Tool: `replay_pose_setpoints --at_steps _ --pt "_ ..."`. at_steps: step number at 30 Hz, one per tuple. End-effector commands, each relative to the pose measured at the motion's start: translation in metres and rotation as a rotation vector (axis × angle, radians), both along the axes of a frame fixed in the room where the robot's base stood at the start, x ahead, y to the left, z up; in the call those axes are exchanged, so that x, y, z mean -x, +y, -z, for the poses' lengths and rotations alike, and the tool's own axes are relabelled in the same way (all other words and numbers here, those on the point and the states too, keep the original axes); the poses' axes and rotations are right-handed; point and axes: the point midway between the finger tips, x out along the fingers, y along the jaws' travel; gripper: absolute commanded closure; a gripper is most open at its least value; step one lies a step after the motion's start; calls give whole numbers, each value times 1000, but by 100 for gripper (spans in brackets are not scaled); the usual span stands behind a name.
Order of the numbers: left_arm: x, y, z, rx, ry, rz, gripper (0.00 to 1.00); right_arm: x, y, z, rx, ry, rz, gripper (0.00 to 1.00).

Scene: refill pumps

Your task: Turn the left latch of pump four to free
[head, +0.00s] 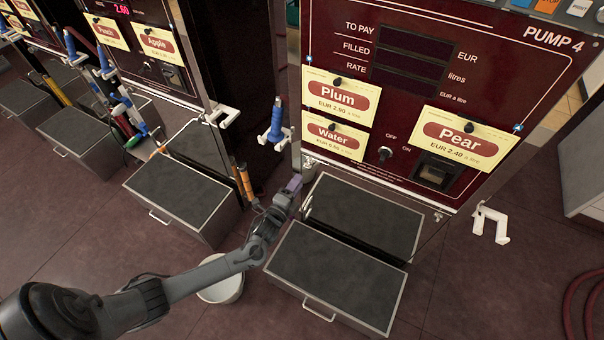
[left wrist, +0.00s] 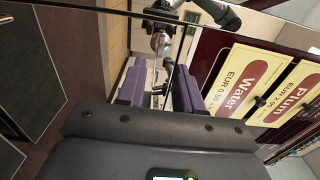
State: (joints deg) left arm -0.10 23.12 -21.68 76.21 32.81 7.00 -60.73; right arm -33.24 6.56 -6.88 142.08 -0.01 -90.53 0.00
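Pump four (head: 430,60) stands at the right of the head view with a dark red front. A small silver fitting at the lower left corner of its front, below the Water card, looks like the left latch (head: 309,162); its turn position is too small to read. My left gripper (head: 293,187) is just below that corner, its purple fingertips close to the shiny lower front. In the left wrist view the two purple fingers (left wrist: 160,90) stand apart with nothing seen between them. A round silver part (left wrist: 160,42) shows beyond them; I cannot tell whether it is the latch or a reflection. My right gripper is out of view.
The Water card (head: 333,141) and Plum card (head: 340,97) hang just above. A blue-handled nozzle (head: 276,122) hangs at the left. A dark-topped drawer box (head: 335,275) stands out below, with a white bucket (head: 222,288) beside it. A white hook (head: 490,224) sticks out at the right.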

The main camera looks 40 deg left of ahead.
Motion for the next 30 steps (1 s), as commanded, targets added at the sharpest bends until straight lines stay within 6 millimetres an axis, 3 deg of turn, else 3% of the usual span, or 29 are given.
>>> replay_pose_setpoints --at_steps 3,9,26,30 --pt "20 -4 -1 -1 2 0 65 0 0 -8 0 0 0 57" --pt "39 -8 -1 -1 0 0 65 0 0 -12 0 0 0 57" --pt "45 -9 0 -1 -1 0 65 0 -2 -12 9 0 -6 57" --pt "54 -10 9 1 19 0 65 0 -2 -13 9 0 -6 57"
